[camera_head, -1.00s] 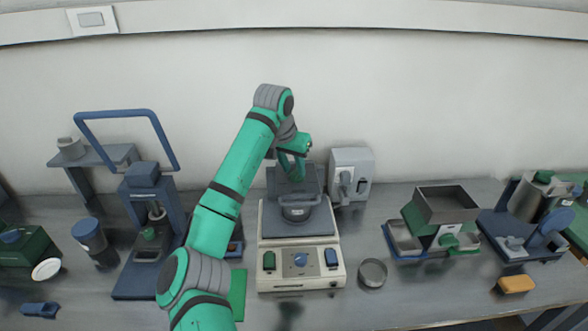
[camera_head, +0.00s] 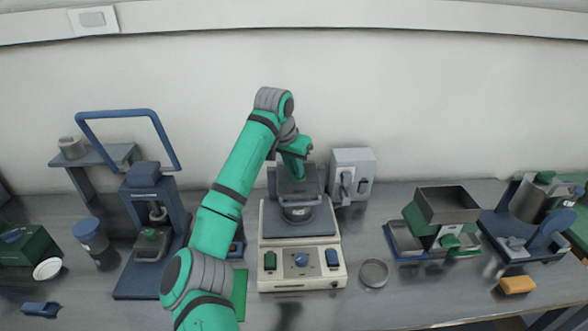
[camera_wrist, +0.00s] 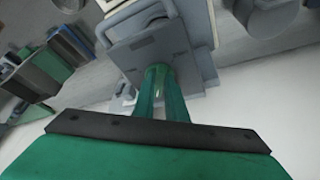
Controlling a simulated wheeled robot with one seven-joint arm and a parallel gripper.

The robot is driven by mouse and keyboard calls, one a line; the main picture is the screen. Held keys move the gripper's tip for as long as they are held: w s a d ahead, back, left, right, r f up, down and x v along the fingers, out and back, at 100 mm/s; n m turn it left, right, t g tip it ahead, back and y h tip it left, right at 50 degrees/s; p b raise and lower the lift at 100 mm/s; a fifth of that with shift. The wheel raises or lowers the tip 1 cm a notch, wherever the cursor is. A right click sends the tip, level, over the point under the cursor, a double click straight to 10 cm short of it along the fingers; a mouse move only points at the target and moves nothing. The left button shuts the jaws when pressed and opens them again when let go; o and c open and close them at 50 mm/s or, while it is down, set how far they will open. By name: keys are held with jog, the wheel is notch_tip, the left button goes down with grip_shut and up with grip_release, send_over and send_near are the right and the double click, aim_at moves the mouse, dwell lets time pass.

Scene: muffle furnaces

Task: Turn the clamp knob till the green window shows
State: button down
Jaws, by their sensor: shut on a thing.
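I see no green window.
A grey box with a lever (camera_head: 352,172) stands just right of the device. A shallow round dish (camera_head: 373,273) lies at its front right. A blue press (camera_head: 150,225) with a tall handle stands left. A green-and-grey hopper (camera_head: 446,215) stands right.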

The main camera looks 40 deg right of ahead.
jog(key=m, duration=0.1)
jog(key=w+m+g, duration=0.1)
jog(key=m, duration=0.1)
jog(key=shift+a+m+h, duration=0.15)
jog(key=shift+m+h, duration=0.15)
jog(key=m+g, duration=0.2)
jog(key=m, duration=0.2)
jog(key=shift+w+m, duration=0.15)
jog(key=shift+m, duration=0.15)
jog(key=shift+w+d+m+g+y, duration=0.2)
jog(key=shift+m+g, duration=0.1)
jog(key=shift+m, duration=0.5)
jog(key=shift+w+d+m+g+y, duration=0.1)
jog(key=shift+w+m+g+y, duration=0.15)
jog(key=shift+m, duration=0.55)
jog(key=shift+w+a, duration=0.15)
jog(key=shift+a, duration=0.2)
jog(key=shift+s+d+m, duration=0.25)
jog(key=shift+m, duration=0.05)
jog(key=c, duration=1.8)
grip_release()
jog(key=shift+d, duration=0.1)
jog(key=shift+s+g, duration=0.1)
jog(key=shift+g, duration=0.15)
